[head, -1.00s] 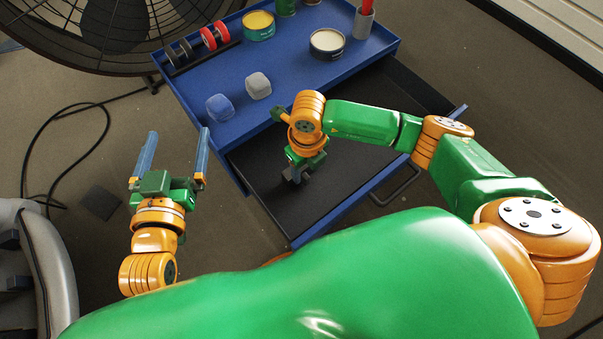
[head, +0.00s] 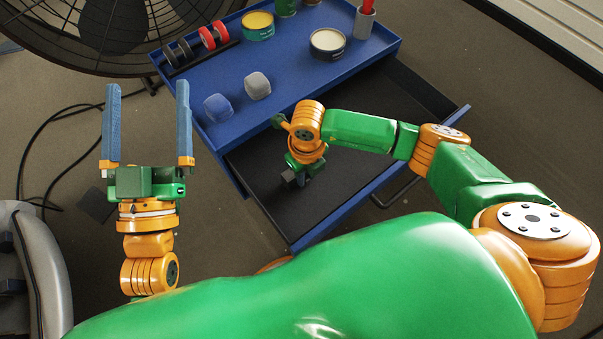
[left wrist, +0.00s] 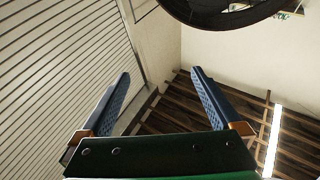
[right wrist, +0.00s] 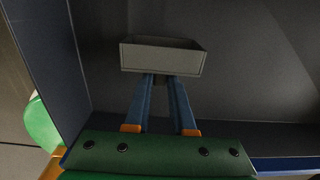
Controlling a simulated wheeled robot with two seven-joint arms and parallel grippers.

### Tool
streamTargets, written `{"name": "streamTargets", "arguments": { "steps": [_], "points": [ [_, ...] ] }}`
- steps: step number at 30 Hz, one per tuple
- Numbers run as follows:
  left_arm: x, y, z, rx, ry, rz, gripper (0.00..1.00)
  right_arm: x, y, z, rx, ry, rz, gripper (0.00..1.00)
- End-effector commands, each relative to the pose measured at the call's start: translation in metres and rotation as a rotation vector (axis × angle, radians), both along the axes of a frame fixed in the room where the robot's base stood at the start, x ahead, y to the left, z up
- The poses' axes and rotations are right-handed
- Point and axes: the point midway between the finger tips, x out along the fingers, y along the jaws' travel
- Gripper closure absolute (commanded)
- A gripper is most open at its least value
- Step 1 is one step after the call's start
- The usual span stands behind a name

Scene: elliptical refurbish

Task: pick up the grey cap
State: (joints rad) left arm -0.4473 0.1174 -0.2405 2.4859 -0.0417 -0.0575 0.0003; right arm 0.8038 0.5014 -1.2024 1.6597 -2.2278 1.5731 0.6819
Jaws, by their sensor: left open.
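The grey cap (head: 257,86) lies on the blue tabletop (head: 290,80) near its front left edge, just right of a blue cap (head: 217,108). My left gripper (head: 148,90) is open and empty, up in the air to the left of the table. Its spread fingers also show in the left wrist view (left wrist: 162,78), with no cap in sight there. My right gripper (right wrist: 161,82) is low in the open drawer (head: 262,188). Its fingers are close together at the near side of a small grey box (right wrist: 160,58) and look shut on it. Their tips are partly hidden.
Red and dark rolls (head: 205,40), a yellow-topped tin (head: 258,26), a pale-topped tin (head: 327,44) and a grey cup (head: 364,22) stand farther back on the table. A large black fan (head: 110,30) stands behind left. A cable lies on the floor.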

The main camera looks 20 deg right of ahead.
Motion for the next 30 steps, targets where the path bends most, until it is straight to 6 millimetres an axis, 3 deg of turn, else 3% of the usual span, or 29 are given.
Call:
{"name": "streamTargets", "arguments": {
  "steps": [1,2,14,17,20,25,30],
  "points": [
    [0.0,0.0,0.0,0.0,0.001,0.0,0.01,0.0,0.0,0.0,0.0,0.0,0.0,0.94],
    [0.0,0.0,0.0,0.0,0.001,0.0,0.01,0.0,0.0,0.0,0.0,0.0,0.0,1.0],
    [0.001,0.0,-0.001,0.001,0.009,0.0,0.01,0.0,0.0,0.001,0.0,0.0,0.0,1.0],
    [0.005,0.001,-0.011,0.016,0.068,0.008,0.01,0.0,0.0,0.006,0.0,0.0,-0.001,1.0],
    [0.011,0.003,-0.032,0.043,0.184,0.017,0.01,0.0,0.0,0.014,0.001,-0.001,-0.001,1.0],
    [0.011,0.012,-0.097,0.118,0.533,0.045,0.01,-0.001,0.001,0.038,0.002,-0.002,0.002,1.0],
    [-0.023,0.029,-0.173,0.202,0.957,0.072,0.01,-0.015,0.011,0.057,0.001,-0.001,0.003,1.0]
  ]
}}
